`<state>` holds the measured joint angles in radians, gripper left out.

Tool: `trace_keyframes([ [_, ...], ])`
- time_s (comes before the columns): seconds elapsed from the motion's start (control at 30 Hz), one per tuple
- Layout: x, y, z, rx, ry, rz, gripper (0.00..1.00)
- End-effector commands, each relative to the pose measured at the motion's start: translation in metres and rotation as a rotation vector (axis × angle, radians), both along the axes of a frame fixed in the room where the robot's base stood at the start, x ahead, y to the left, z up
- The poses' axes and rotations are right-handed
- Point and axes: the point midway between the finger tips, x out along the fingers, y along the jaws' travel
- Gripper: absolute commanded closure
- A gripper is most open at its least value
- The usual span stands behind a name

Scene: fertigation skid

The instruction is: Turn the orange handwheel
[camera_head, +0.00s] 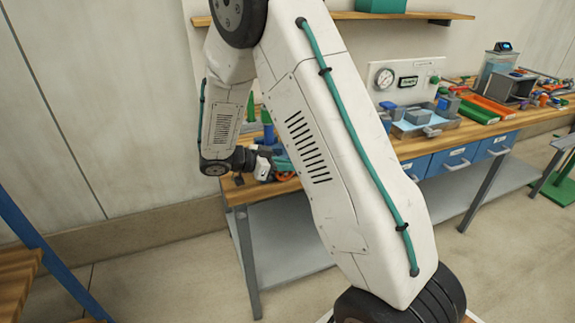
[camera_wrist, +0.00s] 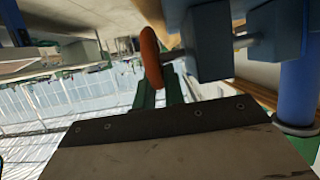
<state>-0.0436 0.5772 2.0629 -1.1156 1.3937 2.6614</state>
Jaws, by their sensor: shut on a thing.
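The orange handwheel (camera_wrist: 150,60) shows nearly edge-on in the wrist view, on a grey stem that runs right to blue-grey blocks (camera_wrist: 207,45). My gripper (camera_wrist: 158,82) reaches the near, lower part of its rim. Its two green fingers are shut on the rim; the exact contact is partly hidden by the fingers and the dark gripper body. In the head view my gripper (camera_head: 284,163) is at the left end of the workbench, and a little of the orange wheel (camera_head: 287,178) shows beneath it. My arm hides most of the valve there.
The wooden workbench (camera_head: 425,145) runs right, with a gauge panel (camera_head: 405,80), a grey tray (camera_head: 425,126) and red and green bins (camera_head: 490,107). A blue upright cylinder (camera_wrist: 298,90) stands close to the right of my gripper in the wrist view. Open floor lies left of the bench.

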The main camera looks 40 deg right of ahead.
Motion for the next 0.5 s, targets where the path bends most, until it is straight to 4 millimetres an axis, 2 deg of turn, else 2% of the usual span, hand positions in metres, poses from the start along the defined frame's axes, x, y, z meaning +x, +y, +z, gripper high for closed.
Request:
trace_keyframes([
  [0.5,-0.0017,0.001,-0.0023,-0.027,0.013,-0.002,1.0],
])
